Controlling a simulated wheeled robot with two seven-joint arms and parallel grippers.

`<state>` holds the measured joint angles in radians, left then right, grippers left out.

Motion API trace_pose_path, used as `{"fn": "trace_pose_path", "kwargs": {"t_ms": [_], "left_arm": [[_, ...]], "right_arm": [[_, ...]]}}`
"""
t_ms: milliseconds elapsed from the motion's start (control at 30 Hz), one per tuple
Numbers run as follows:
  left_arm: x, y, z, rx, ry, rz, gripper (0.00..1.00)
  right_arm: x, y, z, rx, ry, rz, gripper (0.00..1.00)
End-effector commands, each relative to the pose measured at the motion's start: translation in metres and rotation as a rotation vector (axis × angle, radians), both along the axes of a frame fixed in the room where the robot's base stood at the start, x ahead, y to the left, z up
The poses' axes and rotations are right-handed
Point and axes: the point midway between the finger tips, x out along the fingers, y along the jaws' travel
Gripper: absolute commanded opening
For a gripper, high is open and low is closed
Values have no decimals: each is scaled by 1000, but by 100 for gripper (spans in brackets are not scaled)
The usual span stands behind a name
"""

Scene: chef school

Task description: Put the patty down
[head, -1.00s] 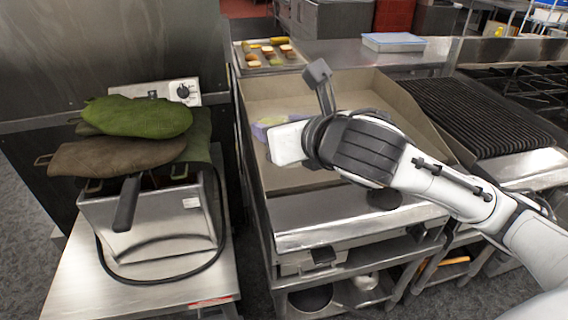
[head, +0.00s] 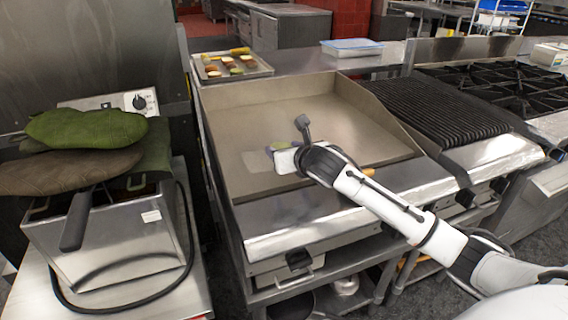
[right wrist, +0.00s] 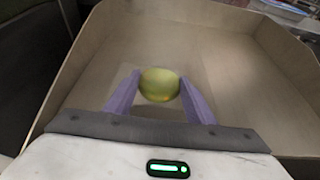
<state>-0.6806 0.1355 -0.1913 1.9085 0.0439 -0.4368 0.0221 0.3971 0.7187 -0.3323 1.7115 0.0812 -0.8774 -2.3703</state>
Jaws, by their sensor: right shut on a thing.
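The patty (right wrist: 159,85) shows in the right wrist view as a round, yellow-green thing between the two purple fingers. My right gripper (head: 268,149) is shut on it and holds it over the flat griddle (head: 285,108). In the right wrist view the bare griddle plate (right wrist: 215,50) spreads out behind the patty. I cannot tell the gap between the patty and the plate. In the head view the gripper body hides most of the fingers and the patty. My left gripper is not in view.
The griddle has raised side and back walls. A tray (head: 262,70) of several food pieces stands behind it. A ribbed grill (head: 435,108) is at the right, with burners (head: 515,85) beyond. A fryer (head: 120,235) with green and brown mitts (head: 88,130) stands left.

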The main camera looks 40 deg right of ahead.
Motion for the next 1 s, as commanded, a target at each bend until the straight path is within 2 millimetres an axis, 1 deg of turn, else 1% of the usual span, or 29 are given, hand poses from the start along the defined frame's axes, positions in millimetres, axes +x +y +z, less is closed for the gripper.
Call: {"fn": "trace_pose_path", "kwargs": {"t_ms": [133, 233, 300, 567, 700, 733, 800, 833, 1000], "left_arm": [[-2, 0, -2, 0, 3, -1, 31], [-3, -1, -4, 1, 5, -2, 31], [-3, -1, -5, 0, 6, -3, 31], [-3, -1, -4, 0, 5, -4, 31], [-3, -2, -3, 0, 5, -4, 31], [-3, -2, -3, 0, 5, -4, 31], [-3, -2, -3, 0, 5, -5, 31], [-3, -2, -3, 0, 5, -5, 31], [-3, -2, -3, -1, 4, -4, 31]], "right_arm": [[0, 0, -13, 2, 1, -2, 26], [0, 1, -29, 4, 2, 0, 26], [0, 0, -37, 2, 0, -1, 26], [0, 0, -38, 0, -2, 0, 26], [0, 0, -42, -1, -1, -1, 26], [0, 0, -42, -1, -1, -1, 53], [0, 0, -42, 0, 0, -1, 64], [0, 0, -42, 0, 0, -1, 68], [0, 0, -42, 0, 0, 0, 68]]}}
